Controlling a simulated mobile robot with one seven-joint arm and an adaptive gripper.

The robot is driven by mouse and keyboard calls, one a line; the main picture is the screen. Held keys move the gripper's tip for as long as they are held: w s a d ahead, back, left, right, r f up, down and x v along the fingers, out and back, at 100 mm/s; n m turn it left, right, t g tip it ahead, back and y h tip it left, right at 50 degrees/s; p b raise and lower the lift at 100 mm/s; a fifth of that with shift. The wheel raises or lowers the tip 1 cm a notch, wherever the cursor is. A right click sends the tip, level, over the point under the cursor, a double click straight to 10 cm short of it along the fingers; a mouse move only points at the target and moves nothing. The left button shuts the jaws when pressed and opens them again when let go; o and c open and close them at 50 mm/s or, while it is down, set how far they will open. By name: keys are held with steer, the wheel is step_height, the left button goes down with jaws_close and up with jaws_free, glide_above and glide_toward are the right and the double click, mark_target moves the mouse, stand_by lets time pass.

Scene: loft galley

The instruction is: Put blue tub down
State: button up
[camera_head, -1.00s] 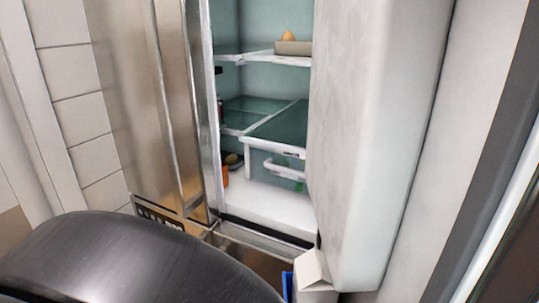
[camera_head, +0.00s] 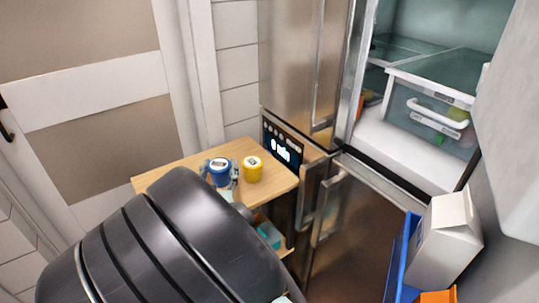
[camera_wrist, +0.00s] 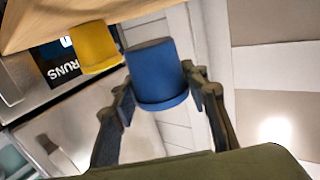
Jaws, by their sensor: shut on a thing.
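The blue tub (camera_head: 219,173) has a pale lid and shows at the wooden cart top, left of a yellow tub (camera_head: 252,169). My gripper (camera_head: 221,166) is shut on the blue tub, with one finger on each side of it. In the wrist view the blue tub (camera_wrist: 158,72) sits between the fingers of my gripper (camera_wrist: 163,84), and the yellow tub (camera_wrist: 94,46) is beside it at the wooden top. I cannot tell whether the blue tub touches the wood.
The wooden top (camera_head: 184,163) has a little bare room around the tubs. A steel fridge (camera_head: 300,75) stands right of it, its upper compartment open with a clear drawer (camera_head: 428,115) inside. A white carton (camera_head: 444,245) and a blue crate (camera_head: 400,250) are at lower right.

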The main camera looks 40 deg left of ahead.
mark_target(219, 186)
steer(key=shift+w+a+f+b, duration=0.15)
steer(key=shift+f+b, duration=0.35)
steer(key=shift+f, duration=0.45)
steer(key=shift+a+f+b, duration=0.15)
steer(key=shift+f+b, duration=0.35)
steer(key=shift+f, duration=0.45)
steer(key=shift+f, duration=0.2)
steer(key=o, duration=1.3)
steer(key=shift+c, duration=0.2)
steer(key=shift+r, duration=0.15)
steer(key=shift+s+d+r, duration=0.1)
steer(key=shift+s+d, duration=0.05)
steer(key=shift+s, duration=0.05)
steer(key=p+v, duration=0.1)
steer(key=v, duration=1)
steer(key=shift+s+d, duration=0.2)
